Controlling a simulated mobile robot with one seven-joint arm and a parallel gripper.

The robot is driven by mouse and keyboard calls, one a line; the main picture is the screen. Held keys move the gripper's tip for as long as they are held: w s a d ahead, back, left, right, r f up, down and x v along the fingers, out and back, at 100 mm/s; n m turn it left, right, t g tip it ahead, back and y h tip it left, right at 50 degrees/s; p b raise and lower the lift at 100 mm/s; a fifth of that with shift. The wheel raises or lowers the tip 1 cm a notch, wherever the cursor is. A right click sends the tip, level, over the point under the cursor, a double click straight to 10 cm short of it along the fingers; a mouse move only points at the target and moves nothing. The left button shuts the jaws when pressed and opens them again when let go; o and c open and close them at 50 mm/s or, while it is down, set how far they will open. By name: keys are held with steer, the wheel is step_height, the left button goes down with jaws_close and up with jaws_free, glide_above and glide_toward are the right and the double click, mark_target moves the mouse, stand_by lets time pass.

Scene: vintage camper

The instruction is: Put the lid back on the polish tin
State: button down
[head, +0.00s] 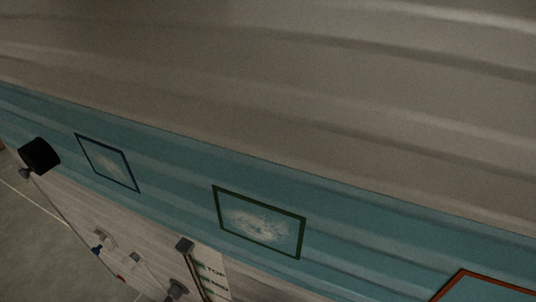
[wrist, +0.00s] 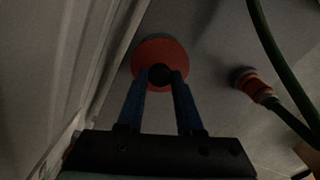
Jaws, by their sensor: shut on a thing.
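In the wrist view my gripper (wrist: 161,77) has two blue fingers closed on the dark knob of a round red lid (wrist: 160,49). The lid lies just beyond the fingertips, and its near part is hidden behind the fingers and knob. I cannot make out the polish tin in either view. My gripper does not show clearly in the head view.
The wrist view shows a green hose (wrist: 269,45) with a red connector (wrist: 255,87) at right and a pale ribbed wall (wrist: 50,60) at left.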

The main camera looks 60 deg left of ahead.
jaws_free()
stand_by(0.6)
steer(key=shift+r, duration=0.15)
step_height(320, 180, up, 7)
steer(key=p, duration=0.7)
steer(key=shift+p, duration=0.35)
jaws_close()
stand_by(0.5)
stand_by(0.6)
